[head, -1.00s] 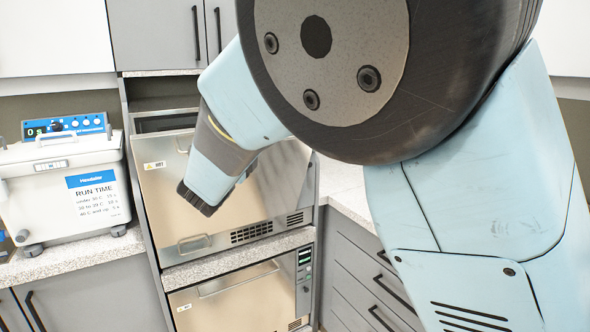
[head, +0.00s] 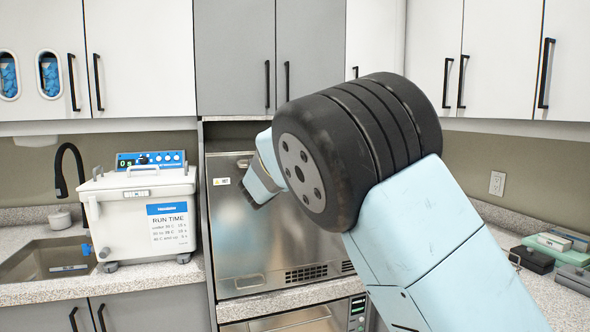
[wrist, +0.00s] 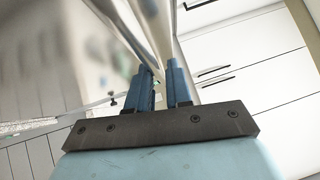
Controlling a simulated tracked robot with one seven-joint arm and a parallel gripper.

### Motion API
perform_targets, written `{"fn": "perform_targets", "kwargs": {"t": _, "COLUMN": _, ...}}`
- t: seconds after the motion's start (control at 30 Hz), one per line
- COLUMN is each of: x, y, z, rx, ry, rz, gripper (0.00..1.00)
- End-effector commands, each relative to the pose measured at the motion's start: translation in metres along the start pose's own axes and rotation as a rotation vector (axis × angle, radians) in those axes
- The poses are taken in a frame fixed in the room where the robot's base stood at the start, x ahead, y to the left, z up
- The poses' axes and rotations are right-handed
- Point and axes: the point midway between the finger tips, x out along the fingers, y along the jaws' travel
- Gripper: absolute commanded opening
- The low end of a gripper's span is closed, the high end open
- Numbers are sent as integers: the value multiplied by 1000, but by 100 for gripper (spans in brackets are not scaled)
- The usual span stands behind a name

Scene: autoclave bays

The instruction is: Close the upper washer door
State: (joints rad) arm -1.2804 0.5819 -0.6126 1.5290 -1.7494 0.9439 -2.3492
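The upper washer door (head: 285,240) is a shiny steel panel with a bar handle near its bottom edge, left of centre in the head view. It looks upright and close to the washer front; whether it is fully shut I cannot tell. My gripper (head: 252,197) is in front of its upper left part, and contact cannot be judged. In the wrist view my gripper's (wrist: 160,84) two blue fingers stand a narrow gap apart. A shiny metal edge runs down close to them; whether it lies between them is unclear.
A lower steel unit (head: 290,322) sits under a speckled ledge. A white water bath (head: 140,210) and a sink (head: 48,262) are on the left counter. Grey and white cupboards hang above. Small boxes (head: 545,243) lie on the right counter.

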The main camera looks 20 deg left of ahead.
Motion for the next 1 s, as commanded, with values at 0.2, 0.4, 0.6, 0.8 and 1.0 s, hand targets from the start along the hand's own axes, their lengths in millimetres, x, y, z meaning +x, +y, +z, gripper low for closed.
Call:
{"fn": "perform_targets", "kwargs": {"t": 0.2, "x": 0, "y": 0, "z": -1, "rx": 0, "ry": 1, "rz": 0, "gripper": 38}}
{"fn": "perform_targets", "kwargs": {"t": 0.4, "x": 0, "y": 1, "z": 0, "rx": -1, "ry": 0, "rz": 1, "gripper": 38}}
{"fn": "perform_targets", "kwargs": {"t": 0.6, "x": -12, "y": 1, "z": 1, "rx": 0, "ry": -2, "rz": 2, "gripper": 38}}
{"fn": "perform_targets", "kwargs": {"t": 0.8, "x": -46, "y": 1, "z": 1, "rx": -1, "ry": -4, "rz": 3, "gripper": 38}}
{"fn": "perform_targets", "kwargs": {"t": 1.0, "x": -86, "y": 2, "z": 1, "rx": -1, "ry": -3, "rz": 3, "gripper": 38}}
